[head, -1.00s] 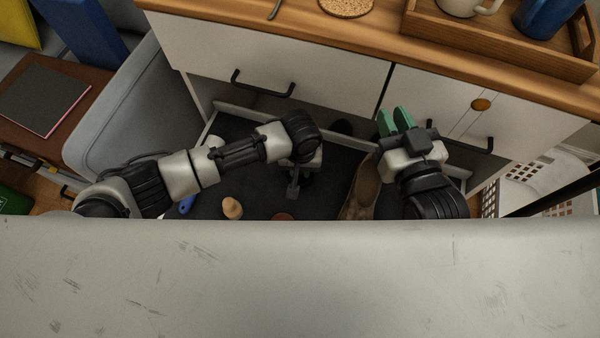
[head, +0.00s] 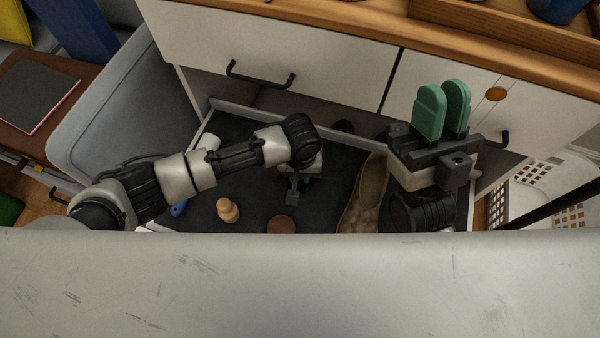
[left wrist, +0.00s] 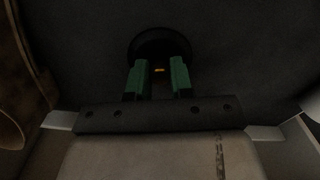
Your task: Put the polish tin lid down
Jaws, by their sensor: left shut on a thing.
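My left gripper (left wrist: 159,80) points down over the dark-floored open drawer. In the left wrist view its green fingers are on either side of a dark round disc, which looks like the polish tin lid (left wrist: 160,40). I cannot tell whether the disc touches the drawer floor. In the head view the left fingertips and disc are mostly hidden by my wrist. A reddish-brown round disc (head: 281,224), perhaps the tin, lies in the drawer near its front. My right gripper (head: 443,110) is raised at the drawer's right, its green fingers apart and empty.
The drawer (head: 230,140) also holds a brown shoe (head: 362,200), a wooden knob-shaped thing (head: 228,210) and a blue item (head: 179,208). A grey bin (head: 110,120) stands left; a white basket (head: 545,185) stands right. The wooden desktop (head: 330,14) is above.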

